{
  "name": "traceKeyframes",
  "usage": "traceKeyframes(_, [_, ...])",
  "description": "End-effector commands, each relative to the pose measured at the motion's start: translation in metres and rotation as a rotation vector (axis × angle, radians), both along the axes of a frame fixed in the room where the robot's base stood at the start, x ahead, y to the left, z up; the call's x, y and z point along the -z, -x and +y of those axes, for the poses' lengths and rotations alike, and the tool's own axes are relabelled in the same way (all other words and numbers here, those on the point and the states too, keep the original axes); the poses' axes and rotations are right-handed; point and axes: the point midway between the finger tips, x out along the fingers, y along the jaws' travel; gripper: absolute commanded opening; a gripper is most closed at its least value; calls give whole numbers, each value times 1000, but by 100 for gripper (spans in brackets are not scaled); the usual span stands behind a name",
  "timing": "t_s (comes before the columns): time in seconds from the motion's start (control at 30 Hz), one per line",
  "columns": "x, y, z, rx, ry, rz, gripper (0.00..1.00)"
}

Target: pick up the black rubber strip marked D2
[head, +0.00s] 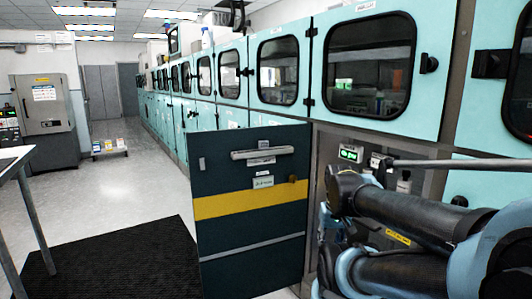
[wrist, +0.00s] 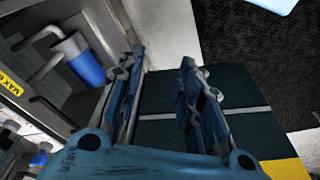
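I cannot make out a black rubber strip marked D2 in either view. My gripper (wrist: 162,58) shows in the wrist view with its two fingers apart and nothing seen between them. Past the fingers lies the dark cabinet door (wrist: 230,95) with its light line and yellow band. In the head view this door (head: 250,229) stands open, with a handle and small labels too small to read. My arm fills the lower right of the head view, and the gripper cannot be made out there.
Pipes and a blue cylinder (wrist: 85,68) are inside the cabinet in the wrist view. A row of teal cabinets (head: 277,75) runs along the right. A black ribbed mat (head: 125,262) lies on the floor. A table (head: 17,163) stands at left.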

Motion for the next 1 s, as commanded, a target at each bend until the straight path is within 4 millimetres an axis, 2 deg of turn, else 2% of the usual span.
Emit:
traceKeyframes(0.1, [0, 0, 0, 0, 0, 0, 33])
traceKeyframes(0.17, [0, 0, 0, 0, 0, 0, 47])
traceKeyframes(0.2, [-6, 6, 0, -2, 0, -9, 56])
traceKeyframes(0.27, [-13, 4, 1, -6, 0, -10, 57])
traceKeyframes(0.37, [-36, -9, 4, -21, 0, -2, 57])
traceKeyframes(0.47, [-71, -30, 7, -42, 0, 9, 57])
traceKeyframes(0.67, [-154, -83, 27, -104, 1, 39, 57])
traceKeyframes(0.8, [-208, -120, 46, -147, 3, 60, 57])
traceKeyframes(1.0, [-277, -172, 78, -208, 7, 90, 57])
